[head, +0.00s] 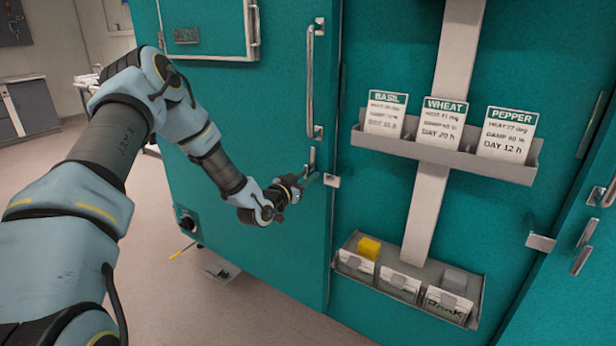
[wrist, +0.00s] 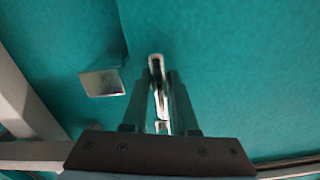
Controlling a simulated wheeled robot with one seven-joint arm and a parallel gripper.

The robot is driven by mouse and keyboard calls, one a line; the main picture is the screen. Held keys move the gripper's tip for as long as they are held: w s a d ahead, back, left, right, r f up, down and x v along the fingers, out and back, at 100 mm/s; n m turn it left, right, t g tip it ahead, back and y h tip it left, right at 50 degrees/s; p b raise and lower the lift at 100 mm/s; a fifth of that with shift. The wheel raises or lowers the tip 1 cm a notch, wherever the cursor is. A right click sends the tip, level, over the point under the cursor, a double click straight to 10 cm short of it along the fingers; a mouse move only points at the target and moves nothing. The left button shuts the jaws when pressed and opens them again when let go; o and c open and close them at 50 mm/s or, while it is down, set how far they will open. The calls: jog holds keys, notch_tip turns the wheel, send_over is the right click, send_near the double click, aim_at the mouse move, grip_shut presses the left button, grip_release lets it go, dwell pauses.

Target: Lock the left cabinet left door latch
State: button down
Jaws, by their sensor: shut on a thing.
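The teal left cabinet door (head: 245,130) appears closed, with a long vertical handle (head: 310,85) near its right edge. Below the handle is the small metal latch lever (head: 312,157), partly hidden by my gripper (head: 302,182). In the wrist view, the latch lever (wrist: 157,72) stands between the fingers of my gripper (wrist: 160,95), which are shut on it. A metal catch plate (head: 332,180) sits just right of the latch at the door edge. The plate also shows left of the fingers in the wrist view (wrist: 103,83).
Right of the door, a grey rack (head: 480,165) holds the basil, wheat and pepper cards. A lower tray (head: 358,237) holds a yellow block (head: 369,247) and a grey block (head: 454,279). Another catch plate (head: 540,242) is at the far right. The floor (head: 150,270) left of the cabinet looks mostly clear.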

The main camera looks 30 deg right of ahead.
jog(key=m+b, duration=0.2)
jog(key=b, duration=0.1)
jog(key=m+b, duration=0.2)
jog(key=b, duration=0.1)
jog(key=shift+f+b, duration=0.3)
jog(key=shift+b, duration=0.05)
jog(key=m+b, duration=0.5)
jog(key=b, duration=0.2)
jog(key=m+b, duration=0.6)
jog(key=b, duration=0.3)
jog(key=shift+b, duration=0.4)
jog(key=m+b, duration=0.2)
jog(key=b, duration=0.1)
jog(key=shift+r+m, duration=0.2)
jog(key=shift+m, duration=0.1)
jog(key=shift+b, duration=0.45)
jog(key=c, duration=0.7)
grip_release()
jog(key=shift+r, duration=0.1)
